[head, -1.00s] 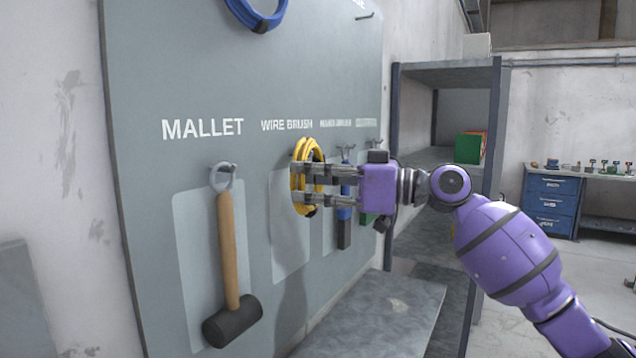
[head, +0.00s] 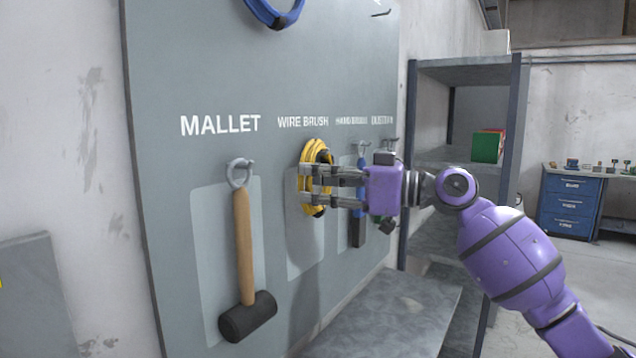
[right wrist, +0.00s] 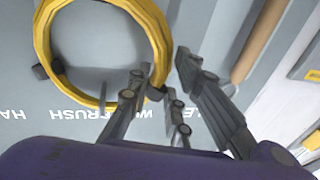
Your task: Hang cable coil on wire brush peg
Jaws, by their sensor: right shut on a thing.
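A yellow cable coil (head: 316,152) is in front of the grey tool board, just below the WIRE BRUSH label (head: 303,121). My right gripper (head: 308,186) is shut on the coil from the right side. The right wrist view shows the coil (right wrist: 42,35) as a ring close to the board, with its edge between the fingers of my right gripper (right wrist: 160,88). A thin grey rod (right wrist: 103,90), perhaps the wire brush peg, shows near the ring's label-side edge; I cannot tell if it passes through. My left gripper is not in view.
A mallet (head: 245,245) hangs left of the coil. A blue-handled brush (head: 359,200) hangs just right, partly behind my gripper. A blue coil (head: 275,14) hangs above. A grey shelf (head: 460,72) stands right of the board, and a grey surface (head: 385,315) lies below.

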